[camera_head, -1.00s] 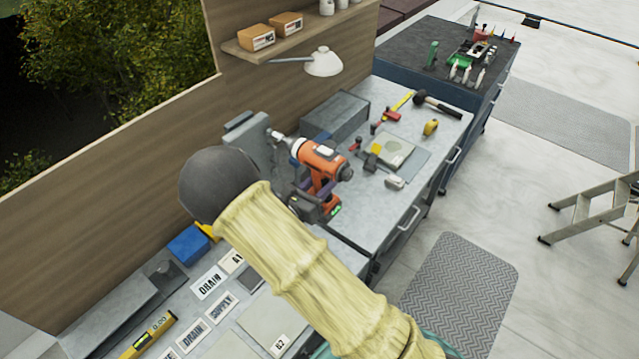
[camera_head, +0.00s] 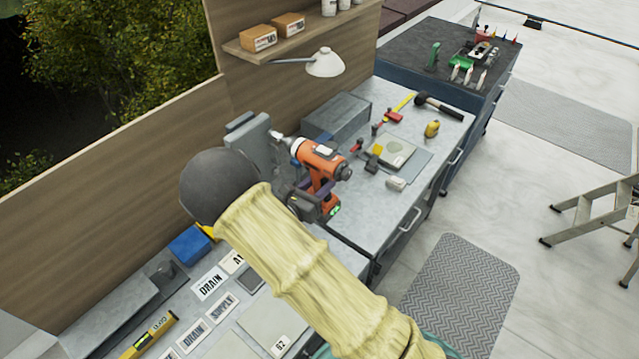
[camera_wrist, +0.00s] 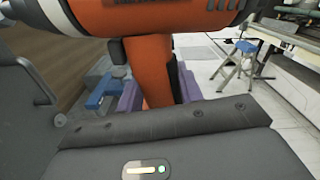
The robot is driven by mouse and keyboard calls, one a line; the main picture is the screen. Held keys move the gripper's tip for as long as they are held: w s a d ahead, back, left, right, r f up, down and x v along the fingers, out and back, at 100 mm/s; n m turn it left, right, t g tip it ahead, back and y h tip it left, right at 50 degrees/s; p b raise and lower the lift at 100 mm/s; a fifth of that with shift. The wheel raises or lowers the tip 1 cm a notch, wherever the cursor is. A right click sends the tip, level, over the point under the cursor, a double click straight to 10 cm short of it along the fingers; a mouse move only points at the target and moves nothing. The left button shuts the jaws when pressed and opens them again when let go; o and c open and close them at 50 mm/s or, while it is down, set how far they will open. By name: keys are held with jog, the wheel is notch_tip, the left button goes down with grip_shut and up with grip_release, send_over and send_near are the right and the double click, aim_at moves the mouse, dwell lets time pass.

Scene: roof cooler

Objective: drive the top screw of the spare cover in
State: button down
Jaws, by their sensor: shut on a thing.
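My gripper (camera_head: 306,190) is shut on the handle of an orange power driver (camera_head: 322,160), which it holds above the bench. The driver's nose points left, toward a grey upright plate (camera_head: 252,140) on the bench; I cannot tell whether the bit touches it. In the wrist view the driver (camera_wrist: 152,70) shows close up, with purple finger pads (camera_wrist: 188,84) on both sides of its handle. The grey plate may be the spare cover. Its screws are too small or hidden to make out. My arm covers part of the bench in front.
A grey box (camera_head: 338,116) stands behind the driver. A mallet (camera_head: 436,104), a yellow tape measure (camera_head: 432,129) and other tools lie to the right. Labelled cards, a blue box (camera_head: 188,246) and a yellow level (camera_head: 150,336) lie at front left. A lamp (camera_head: 324,63) hangs above.

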jog(key=shift+w+a+r, duration=0.15)
jog(key=shift+w+a, duration=0.55)
jog(key=shift+a, duration=0.25)
dwell(3.5)
dwell(0.4)
jog(key=s+d, duration=0.4)
jog(key=d, duration=0.1)
jog(key=shift+s+d, duration=0.15)
jog(key=shift+d, duration=0.15)
dwell(1.2)
dwell(1.0)
